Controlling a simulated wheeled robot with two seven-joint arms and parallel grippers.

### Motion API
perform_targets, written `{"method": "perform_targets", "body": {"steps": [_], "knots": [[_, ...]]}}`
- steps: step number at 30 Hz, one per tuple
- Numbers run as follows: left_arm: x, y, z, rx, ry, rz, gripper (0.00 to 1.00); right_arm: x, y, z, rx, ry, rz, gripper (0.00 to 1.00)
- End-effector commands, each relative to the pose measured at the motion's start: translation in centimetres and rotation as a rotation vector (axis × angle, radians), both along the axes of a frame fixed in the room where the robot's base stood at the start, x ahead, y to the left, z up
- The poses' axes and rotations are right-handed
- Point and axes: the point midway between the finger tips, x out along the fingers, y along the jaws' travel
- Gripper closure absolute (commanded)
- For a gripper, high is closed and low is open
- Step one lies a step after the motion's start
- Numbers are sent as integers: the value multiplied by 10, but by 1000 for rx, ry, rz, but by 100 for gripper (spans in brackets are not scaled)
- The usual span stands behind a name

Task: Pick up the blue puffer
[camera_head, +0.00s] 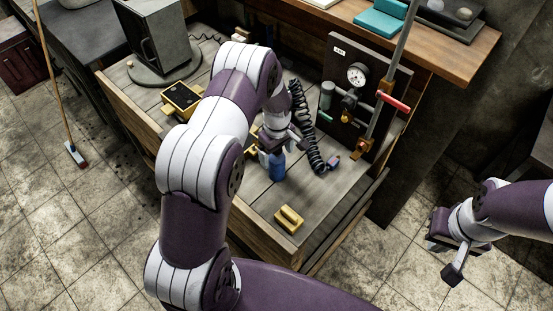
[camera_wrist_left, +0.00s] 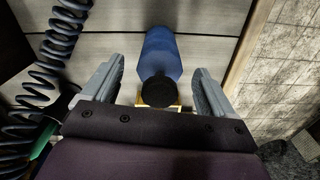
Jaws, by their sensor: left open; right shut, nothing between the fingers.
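The blue puffer (camera_head: 277,168) stands on the wooden workbench, partly hidden by my left gripper (camera_head: 272,150) above it. In the left wrist view the puffer (camera_wrist_left: 161,52) is a blue body with a round dark end. It lies between the two spread fingers of my left gripper (camera_wrist_left: 160,90), with a gap on each side. My left gripper is open and holds nothing. My right gripper (camera_head: 448,258) is shut and empty, over the tiled floor at the right, away from the bench.
A coiled dark hose (camera_head: 305,125) hangs close to the puffer, beside a panel with a gauge (camera_head: 357,75). A yellow block (camera_head: 289,218) lies on the bench's near corner. A yellow-framed box (camera_head: 181,98) is at the left. Bare boards lie around the block.

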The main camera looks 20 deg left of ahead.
Motion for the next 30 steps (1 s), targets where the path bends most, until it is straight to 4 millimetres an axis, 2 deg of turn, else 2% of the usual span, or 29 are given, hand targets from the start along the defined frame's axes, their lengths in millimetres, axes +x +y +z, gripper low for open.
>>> {"method": "perform_targets", "body": {"steps": [3,8,11,16,26,30], "knots": [[0,0,-8,0,0,0,14,0,0,3,0,1,0,100],[0,0,-9,0,-1,-1,14,0,0,2,0,2,0,100],[0,0,-9,0,-1,-1,43,0,0,2,0,2,0,100],[0,0,-9,0,-1,-1,98,0,0,2,0,2,0,100],[1,0,-6,0,-2,-1,100,0,0,-2,0,1,0,100],[1,0,8,1,-5,-1,100,0,0,-14,0,1,0,100]]}}
